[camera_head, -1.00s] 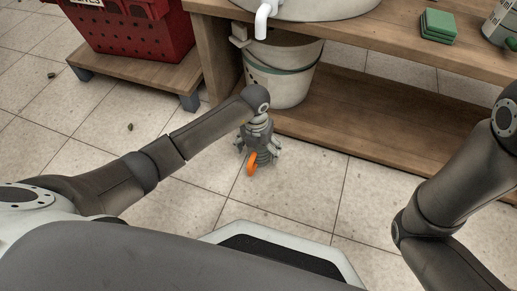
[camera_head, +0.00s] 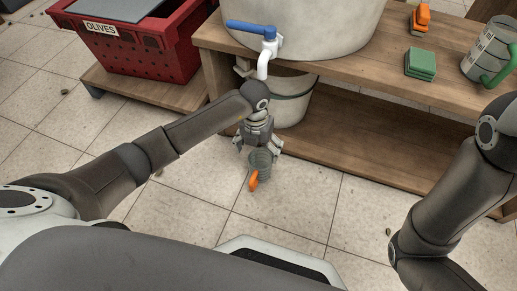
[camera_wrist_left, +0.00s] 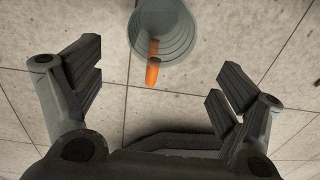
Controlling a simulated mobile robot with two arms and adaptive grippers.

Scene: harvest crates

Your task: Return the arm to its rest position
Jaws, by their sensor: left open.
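My left arm reaches in from the left in the head view, and its gripper (camera_head: 258,147) points down over the tiled floor in front of the bench. The gripper is open. In the left wrist view its two fingers (camera_wrist_left: 165,88) stand wide apart with nothing between them. A grey-green ribbed mug (camera_head: 260,160) with an orange handle (camera_head: 253,180) is just below the fingers. In the left wrist view the mug (camera_wrist_left: 163,30) lies beyond the fingertips at the top, its open mouth showing. I cannot tell whether it touches the floor. My right gripper is out of view.
A wooden bench (camera_head: 345,68) holds a large pale tub with a blue-handled tap (camera_head: 252,28), green pads (camera_head: 420,63) and a grey mug with a green handle (camera_head: 488,55). A bucket (camera_head: 292,105) stands beneath. A red OLIVES crate (camera_head: 140,45) sits at left.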

